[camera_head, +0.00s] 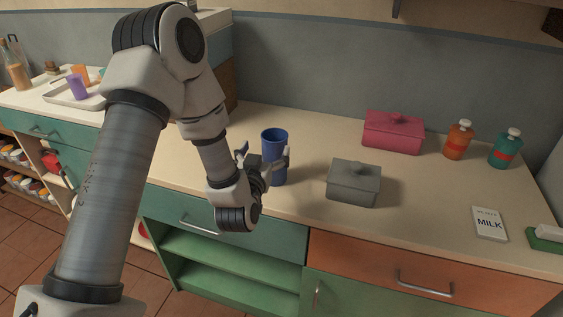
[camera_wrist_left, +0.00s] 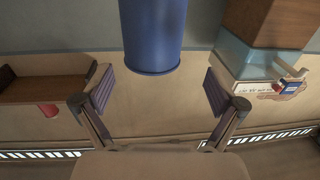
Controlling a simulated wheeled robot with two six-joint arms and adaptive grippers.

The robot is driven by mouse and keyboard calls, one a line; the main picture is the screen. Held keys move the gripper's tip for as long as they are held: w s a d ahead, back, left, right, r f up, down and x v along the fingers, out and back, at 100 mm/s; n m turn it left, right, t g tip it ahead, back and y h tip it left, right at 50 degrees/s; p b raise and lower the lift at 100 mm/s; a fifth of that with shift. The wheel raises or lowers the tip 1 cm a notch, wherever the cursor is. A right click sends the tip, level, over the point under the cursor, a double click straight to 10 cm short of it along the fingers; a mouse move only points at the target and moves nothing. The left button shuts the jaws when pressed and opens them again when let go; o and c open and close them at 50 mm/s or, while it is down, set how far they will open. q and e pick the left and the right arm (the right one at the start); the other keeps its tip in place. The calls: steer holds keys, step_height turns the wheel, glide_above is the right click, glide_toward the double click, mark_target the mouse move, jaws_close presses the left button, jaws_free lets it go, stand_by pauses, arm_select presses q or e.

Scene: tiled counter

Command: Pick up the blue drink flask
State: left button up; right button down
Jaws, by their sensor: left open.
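The blue drink flask (camera_head: 275,141) stands upright on the counter, left of the grey lidded box. In the left wrist view the flask (camera_wrist_left: 153,35) is a tall blue cylinder at the top centre, ahead of and between the fingertips. My left gripper (camera_head: 267,162) is open at the flask's front side, and its fingers partly cover the flask in the head view. In the left wrist view the gripper (camera_wrist_left: 159,92) has its two fingers spread apart with empty space between the pads. My right gripper is not in view.
A grey lidded box (camera_head: 353,184) stands close to the right of the flask. A tray (camera_head: 72,97) with cups is at the far left.

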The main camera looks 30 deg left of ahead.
mark_target(277, 129)
arm_select(q)
steer(key=x, duration=0.1)
steer(key=p+x, duration=0.1)
steer(key=x, duration=0.1)
steer(key=d+x, duration=0.1)
steer(key=x, duration=0.1)
steer(key=shift+w+r, duration=0.3)
steer(key=shift+w+a+f, duration=0.15)
steer(key=shift+w+a, duration=0.1)
steer(key=shift+d, duration=0.1)
steer(key=c, duration=1.5)
steer(key=shift+o, duration=0.2)
